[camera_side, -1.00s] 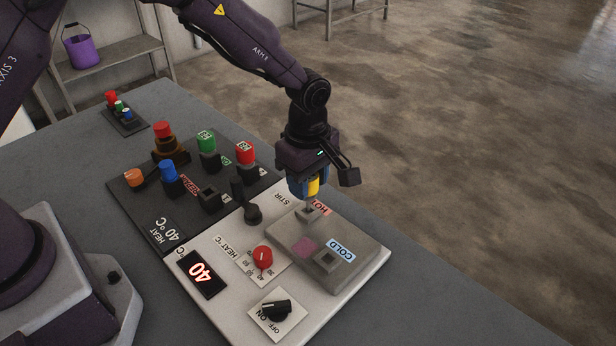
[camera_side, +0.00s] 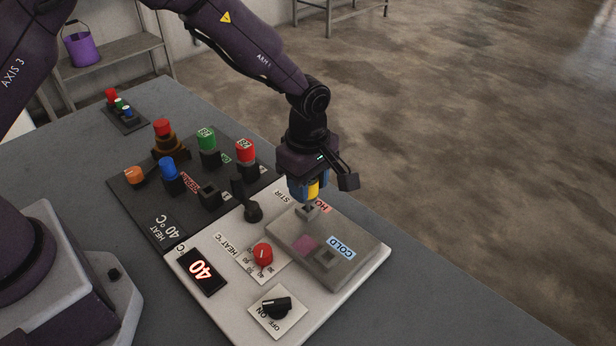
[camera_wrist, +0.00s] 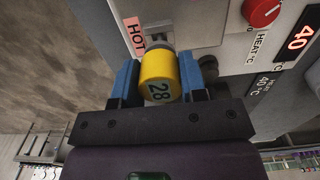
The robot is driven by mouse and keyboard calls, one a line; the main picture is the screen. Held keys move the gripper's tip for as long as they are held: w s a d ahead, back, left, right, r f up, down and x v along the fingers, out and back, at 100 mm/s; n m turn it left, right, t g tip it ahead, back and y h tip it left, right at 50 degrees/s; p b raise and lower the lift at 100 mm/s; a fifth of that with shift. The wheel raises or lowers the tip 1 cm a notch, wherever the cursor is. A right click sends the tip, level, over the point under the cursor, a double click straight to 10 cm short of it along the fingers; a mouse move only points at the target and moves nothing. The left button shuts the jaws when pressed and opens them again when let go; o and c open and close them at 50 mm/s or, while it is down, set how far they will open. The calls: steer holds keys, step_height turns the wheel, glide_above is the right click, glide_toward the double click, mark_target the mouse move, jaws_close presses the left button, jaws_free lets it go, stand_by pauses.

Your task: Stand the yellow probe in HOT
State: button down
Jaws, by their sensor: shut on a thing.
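My gripper (camera_side: 309,190) is shut on the yellow probe (camera_side: 314,188) and holds it upright over the HOT end of the grey block (camera_side: 355,250). In the wrist view the probe's round yellow cap (camera_wrist: 158,82), marked 28, sits between the blue fingers. The HOT label (camera_wrist: 134,38) lies just beside it; in the side view this label (camera_side: 323,206) is partly covered by the gripper. The HOT socket (camera_side: 307,213) shows just below the fingers. I cannot tell how far the probe's tip is inside it. The COLD socket (camera_side: 326,259) looks empty, next to its blue label (camera_side: 342,248).
The white panel carries a red heat knob (camera_side: 262,254), a black on/off knob (camera_side: 275,307) and a display (camera_side: 201,271) reading 40. A black stir lever (camera_side: 240,192) stands close left of my gripper. Several coloured caps stand on the dark panel (camera_side: 135,205) behind.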

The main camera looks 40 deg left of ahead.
steer(key=shift+f, duration=1.05)
steer(key=c, duration=0.6)
jaws_free()
steer(key=shift+r, duration=0.1)
steer(key=shift+r, duration=2.4)
step_height(320, 180, up, 13)
